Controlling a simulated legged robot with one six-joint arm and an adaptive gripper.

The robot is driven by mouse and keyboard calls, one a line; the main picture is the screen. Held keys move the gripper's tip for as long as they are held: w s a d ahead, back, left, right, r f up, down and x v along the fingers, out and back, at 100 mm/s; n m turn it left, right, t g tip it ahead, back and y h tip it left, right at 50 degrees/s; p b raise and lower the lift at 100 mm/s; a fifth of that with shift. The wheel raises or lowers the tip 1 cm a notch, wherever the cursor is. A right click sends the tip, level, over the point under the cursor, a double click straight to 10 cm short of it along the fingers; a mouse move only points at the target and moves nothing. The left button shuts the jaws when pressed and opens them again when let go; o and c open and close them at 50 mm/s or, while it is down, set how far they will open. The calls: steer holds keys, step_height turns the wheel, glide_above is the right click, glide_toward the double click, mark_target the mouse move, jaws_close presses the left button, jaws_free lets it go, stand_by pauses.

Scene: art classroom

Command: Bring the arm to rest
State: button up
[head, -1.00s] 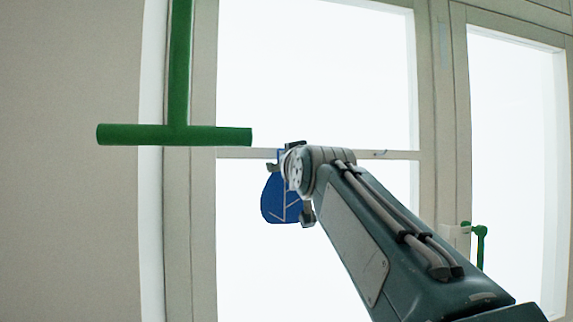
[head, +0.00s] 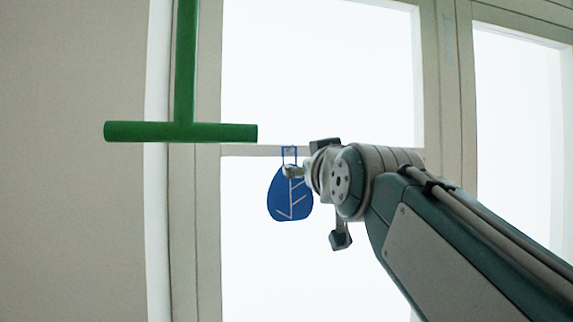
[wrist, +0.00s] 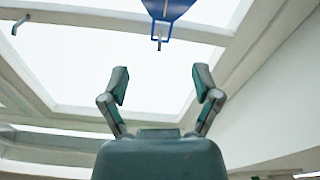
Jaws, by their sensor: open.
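A blue leaf-shaped ornament (head: 289,194) with pale vein lines hangs by a thin blue loop in front of the window's middle bar. In the head view my arm reaches in from the lower right, and my wrist covers a little of the leaf's right side.
A green T-shaped bar (head: 181,132) is at the upper left, close to the leaf's left. The bright window (head: 320,70) with its pale frame fills the middle and right. A plain wall (head: 70,220) is on the left.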

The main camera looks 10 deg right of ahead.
steer(key=s+f+g, duration=0.4)
steer(key=s+f, duration=0.2)
steer(key=f, duration=0.9)
steer(key=s+f+m+g, duration=0.1)
steer(key=s+f+g, duration=0.4)
steer(key=f, duration=1)
steer(key=s+f+m+g, duration=0.1)
steer(key=s+f+g, duration=0.3)
steer(key=s+f, duration=0.4)
step_height(320, 180, down, 7)
steer(key=shift+s+a, duration=0.25)
steer(key=shift+s, duration=0.1)
steer(key=shift+d+m, duration=0.1)
steer(key=shift+m, duration=0.2)
